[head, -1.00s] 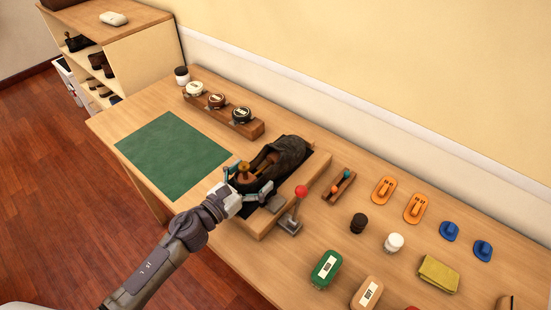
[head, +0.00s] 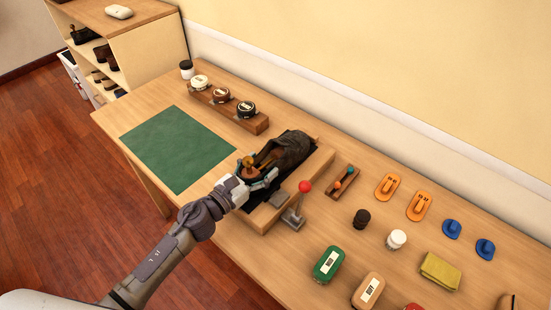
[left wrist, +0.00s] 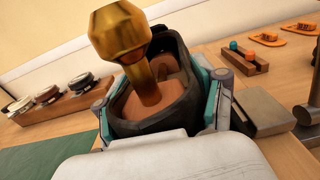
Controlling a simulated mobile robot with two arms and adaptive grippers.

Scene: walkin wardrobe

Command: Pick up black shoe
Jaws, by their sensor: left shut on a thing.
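The black shoe (head: 286,149) sits in a wooden holder (head: 262,219) on the table, its opening toward my left gripper. My left gripper (head: 262,178) is shut on the heel end of the shoe. In the left wrist view, the teal fingers stand on both sides of the shoe's heel (left wrist: 150,120). A brass-coloured knob on a post (left wrist: 120,30) rises out of the shoe's opening. The toe is mostly hidden in the left wrist view. My right gripper is not in view.
A red-knobbed lever (head: 304,188) stands close beside the holder. A green mat (head: 178,150) lies to the left, and a wooden rack of polish tins (head: 228,108) stands behind. Brushes, jars and a cloth (head: 440,271) cover the right side. A shelf (head: 130,50) stands at the back left.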

